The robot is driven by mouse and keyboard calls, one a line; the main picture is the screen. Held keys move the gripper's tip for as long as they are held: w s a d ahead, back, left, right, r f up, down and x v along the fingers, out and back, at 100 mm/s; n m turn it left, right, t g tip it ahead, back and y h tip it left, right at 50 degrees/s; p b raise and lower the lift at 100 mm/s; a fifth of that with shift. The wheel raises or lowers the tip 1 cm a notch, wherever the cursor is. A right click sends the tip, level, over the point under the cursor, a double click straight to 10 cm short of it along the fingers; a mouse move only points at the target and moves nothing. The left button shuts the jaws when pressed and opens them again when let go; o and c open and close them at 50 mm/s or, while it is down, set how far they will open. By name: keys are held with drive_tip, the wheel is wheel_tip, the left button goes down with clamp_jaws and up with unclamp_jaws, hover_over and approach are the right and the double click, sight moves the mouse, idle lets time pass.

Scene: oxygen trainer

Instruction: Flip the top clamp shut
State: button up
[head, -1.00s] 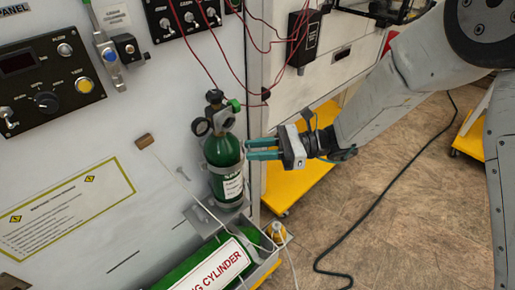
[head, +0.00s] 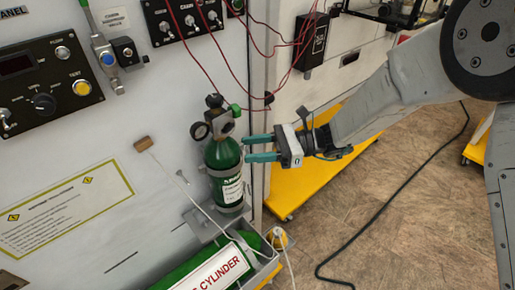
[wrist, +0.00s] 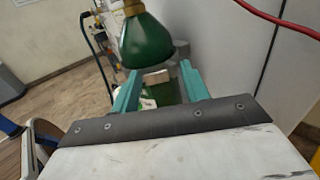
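A green oxygen cylinder (head: 222,155) with a dark regulator stands upright against the white panel. The wrist view shows the fingers (wrist: 159,70) open, with nothing clearly held.
A second green cylinder with a white label (head: 212,274) lies in a tray below. A white cord runs from a brown block (head: 144,144) down past the upright cylinder. Red wires hang above. A yellow base (head: 300,188) stands on the floor behind my gripper.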

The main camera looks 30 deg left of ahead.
drive_tip(key=shift+s, duration=0.15)
drive_tip(key=v, duration=0.8)
